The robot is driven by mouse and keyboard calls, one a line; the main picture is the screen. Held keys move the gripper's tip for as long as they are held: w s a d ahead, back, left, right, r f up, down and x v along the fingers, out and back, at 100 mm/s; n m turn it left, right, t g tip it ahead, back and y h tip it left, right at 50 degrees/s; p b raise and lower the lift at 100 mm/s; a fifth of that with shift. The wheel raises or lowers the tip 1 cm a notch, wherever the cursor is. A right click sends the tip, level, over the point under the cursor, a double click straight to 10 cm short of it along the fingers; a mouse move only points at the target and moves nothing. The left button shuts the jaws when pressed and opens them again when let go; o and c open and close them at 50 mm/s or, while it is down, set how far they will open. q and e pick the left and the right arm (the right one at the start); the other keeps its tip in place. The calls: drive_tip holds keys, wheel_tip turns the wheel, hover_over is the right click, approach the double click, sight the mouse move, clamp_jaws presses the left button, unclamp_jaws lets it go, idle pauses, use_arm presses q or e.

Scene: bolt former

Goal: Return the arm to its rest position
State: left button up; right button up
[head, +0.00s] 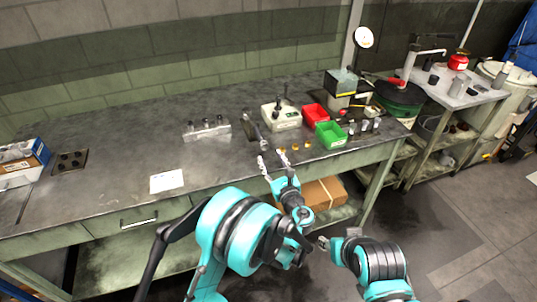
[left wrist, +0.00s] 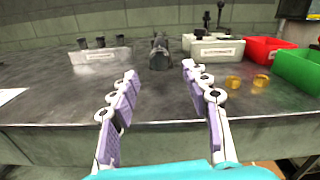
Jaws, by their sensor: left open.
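My left gripper (head: 272,160) is over the front edge of the workbench (head: 110,130), with its fingers pointing towards the back. In the left wrist view the two purple-padded fingers of this gripper (left wrist: 160,72) are spread apart with nothing between them. A dark metal tool (head: 250,128) lies on the bench beyond the fingertips; it also shows in the left wrist view (left wrist: 160,52), apart from them. My right arm is low at the front right, off the bench, and its gripper's fingers cannot be made out clearly.
A white box-shaped fixture (head: 281,117), a red bin (head: 314,115), a green bin (head: 331,134) and small brass pieces (head: 295,147) are right of the tool. A block with dark-topped cylinders (head: 207,131) stands left. A paper (head: 167,181) lies near the front; the bench's left middle is clear.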

idle(0.5)
use_arm(q)
drive_tip(key=a+r+n+g, duration=0.1)
drive_tip(key=a+n, duration=0.1)
drive_tip(key=a, duration=0.1)
drive_tip(key=s+a+r+n+g, duration=0.1)
drive_tip(key=a+n, duration=0.1)
drive_tip(key=a, duration=0.1)
drive_tip(key=s+a+r+n+g, duration=0.1)
drive_tip(key=a+n, duration=0.2)
drive_tip(key=a, duration=0.1)
drive_tip(key=shift+r+g+y, duration=0.25)
drive_tip(key=shift+g+y, duration=0.05)
drive_tip(key=shift+y, duration=0.1)
drive_tip(key=s+a+r+n+g+h, duration=0.1)
drive_tip(key=s+a+n+g+h, duration=0.15)
drive_tip(key=s+a+n, duration=0.55)
drive_tip(key=s+a+n+g+h, duration=0.1)
drive_tip(key=s+a+n+g, duration=0.25)
drive_tip(key=s+n, duration=0.5)
drive_tip(key=s+d+f+n+h, duration=0.1)
drive_tip(key=s+f+n+h, duration=0.1)
drive_tip(key=s+n, duration=0.5)
drive_tip(key=s+h, duration=0.1)
drive_tip(key=s, duration=0.5)
drive_tip(key=shift+g, duration=0.3)
